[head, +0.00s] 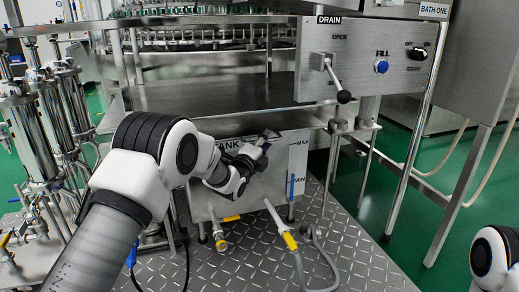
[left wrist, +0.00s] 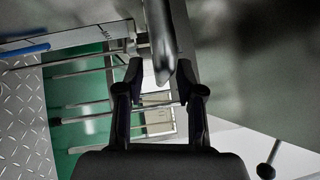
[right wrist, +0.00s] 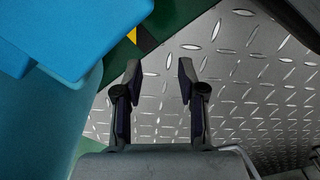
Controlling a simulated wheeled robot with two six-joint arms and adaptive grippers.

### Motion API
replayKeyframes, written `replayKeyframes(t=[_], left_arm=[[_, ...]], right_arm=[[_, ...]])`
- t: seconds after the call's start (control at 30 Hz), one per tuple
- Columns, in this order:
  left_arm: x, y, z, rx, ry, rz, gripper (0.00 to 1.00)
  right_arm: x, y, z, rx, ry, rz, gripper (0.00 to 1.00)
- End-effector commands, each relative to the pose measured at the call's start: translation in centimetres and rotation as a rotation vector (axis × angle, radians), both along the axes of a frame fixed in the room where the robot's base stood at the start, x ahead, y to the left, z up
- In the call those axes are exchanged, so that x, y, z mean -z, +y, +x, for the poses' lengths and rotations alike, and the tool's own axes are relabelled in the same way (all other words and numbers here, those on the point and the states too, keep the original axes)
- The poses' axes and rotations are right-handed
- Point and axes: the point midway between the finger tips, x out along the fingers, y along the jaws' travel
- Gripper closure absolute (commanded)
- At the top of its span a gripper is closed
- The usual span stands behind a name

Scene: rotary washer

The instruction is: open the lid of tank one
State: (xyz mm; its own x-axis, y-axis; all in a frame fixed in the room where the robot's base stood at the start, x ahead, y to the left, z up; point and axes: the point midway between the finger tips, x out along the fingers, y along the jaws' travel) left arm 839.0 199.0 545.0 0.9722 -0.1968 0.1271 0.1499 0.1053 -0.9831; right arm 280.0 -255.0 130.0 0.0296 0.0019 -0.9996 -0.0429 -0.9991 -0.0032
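Tank one (head: 272,184) is a steel box with a partly covered TANK label and MAX and MIN marks, standing under the bench at centre. My left gripper (head: 262,140) is at its top front edge, where the lid is mostly hidden by my arm. In the left wrist view my left gripper (left wrist: 158,76) is open. A rounded metal bar (left wrist: 160,38), seemingly a handle, comes down between its fingertips; I cannot tell whether they touch it. My right gripper (right wrist: 158,66) is open and empty over the floor plate.
The steel bench (head: 210,94) is above and behind the tank. The DRAIN control panel (head: 355,72) with a black-knobbed lever is at right. A hose with a yellow valve (head: 289,241) lies on the diamond-plate floor (head: 350,255). Steel cylinders (head: 32,135) stand at left.

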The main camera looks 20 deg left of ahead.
Motion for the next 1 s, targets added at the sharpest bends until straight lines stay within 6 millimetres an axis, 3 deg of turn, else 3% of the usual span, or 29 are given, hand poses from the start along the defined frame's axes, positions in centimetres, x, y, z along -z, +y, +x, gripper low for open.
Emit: replayKeyframes(t=[0.3,0.5,1.0], left_arm=[[1.0,1.5,-7.3,-0.002,0.003,-0.003,0.63],[1.4,2.2,-10.5,-0.001,0.001,-0.001,0.63],[1.6,2.2,-11.0,0.0,0.009,0.0,0.63]], right_arm=[[0.0,0.0,0.0,0.0,0.0,0.0,0.6],[0.0,0.0,0.0,0.0,0.0,0.0,0.6],[-0.5,0.0,0.0,0.0,0.0,0.0,0.6]])
